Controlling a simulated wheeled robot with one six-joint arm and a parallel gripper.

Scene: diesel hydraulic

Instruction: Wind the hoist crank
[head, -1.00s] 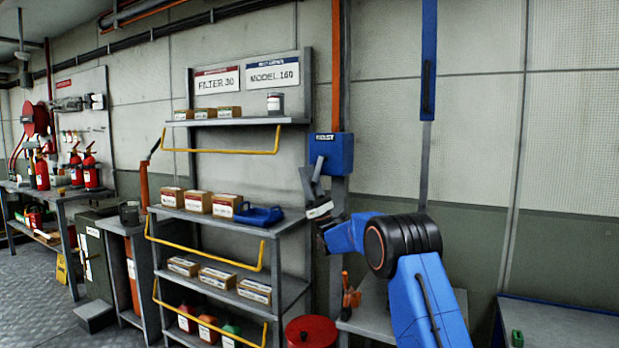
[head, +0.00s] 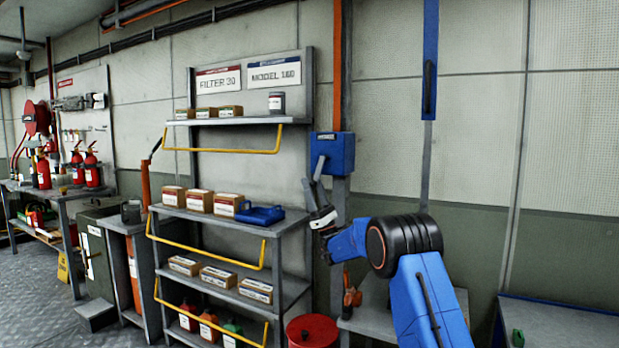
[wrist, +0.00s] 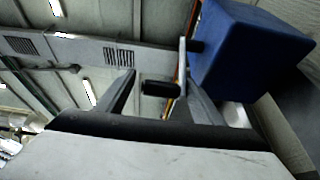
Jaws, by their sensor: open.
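The hoist's blue box (head: 331,152) is fixed to the wall post right of the shelves. It fills the upper right of the wrist view (wrist: 245,55). A thin metal crank arm (wrist: 182,62) comes off its side, with a black handle (wrist: 160,88) at the end. My gripper (head: 314,184) is just below and in front of the box in the head view. In the wrist view its two fingers (wrist: 160,94) are apart, and the black handle shows between them. I cannot tell how deep the handle sits between the fingers. The crank is hard to make out in the head view.
Shelves (head: 222,222) with yellow rails, boxes and a blue container (head: 259,214) stand left of my gripper. A red drum (head: 312,331) and a low grey bench (head: 372,318) are below. The wall to the right is mostly clear.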

